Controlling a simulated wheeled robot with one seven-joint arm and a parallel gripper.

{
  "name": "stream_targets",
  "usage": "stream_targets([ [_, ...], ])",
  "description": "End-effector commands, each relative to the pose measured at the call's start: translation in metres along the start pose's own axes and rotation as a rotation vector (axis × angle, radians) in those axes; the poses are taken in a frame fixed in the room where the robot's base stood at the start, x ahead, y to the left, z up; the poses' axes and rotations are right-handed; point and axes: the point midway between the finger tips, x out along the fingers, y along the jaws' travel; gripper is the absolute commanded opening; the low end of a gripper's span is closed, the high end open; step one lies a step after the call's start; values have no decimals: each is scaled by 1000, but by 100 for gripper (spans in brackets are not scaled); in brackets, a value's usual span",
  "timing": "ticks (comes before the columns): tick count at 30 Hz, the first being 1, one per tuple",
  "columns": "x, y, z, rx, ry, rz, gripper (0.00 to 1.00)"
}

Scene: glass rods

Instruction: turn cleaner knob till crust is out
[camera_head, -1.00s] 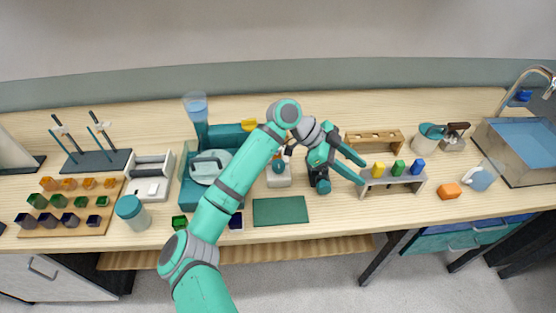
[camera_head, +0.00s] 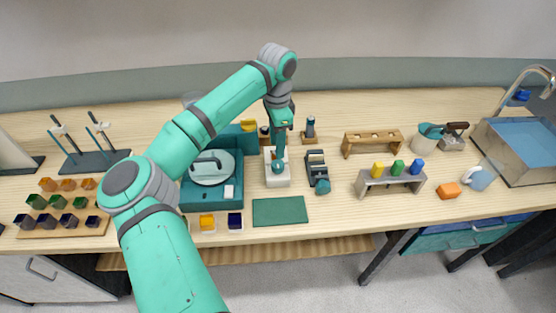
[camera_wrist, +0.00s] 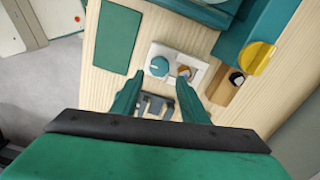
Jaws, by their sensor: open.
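The white block (camera_head: 277,181) stands behind the green mat and looks like the cleaner. In the wrist view the block (camera_wrist: 201,70) carries a round teal knob (camera_wrist: 159,66) with a white mark. Beside the knob sits a small orange-brown piece (camera_wrist: 183,71), perhaps the crust; its exact seat is unclear. My gripper (camera_head: 279,158) points down over the block. In the wrist view its two fingers (camera_wrist: 160,82) are apart and empty, with the knob near and between their tips. In the head view the fingers partly cover the block.
A dark device (camera_head: 317,168) with a teal knob stands close to the right of the block. A green mat (camera_head: 280,211) lies in front. A teal station (camera_head: 228,189) with a round plate stands left. A small rack (camera_head: 391,184) with coloured pieces stands farther right.

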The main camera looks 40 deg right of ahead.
Motion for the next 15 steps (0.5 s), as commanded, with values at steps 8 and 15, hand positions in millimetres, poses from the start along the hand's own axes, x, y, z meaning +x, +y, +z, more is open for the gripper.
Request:
stream_targets([
  [8,50,1,-2,3,2,3,40],
  [15,74,1,-4,6,3,2,40],
])
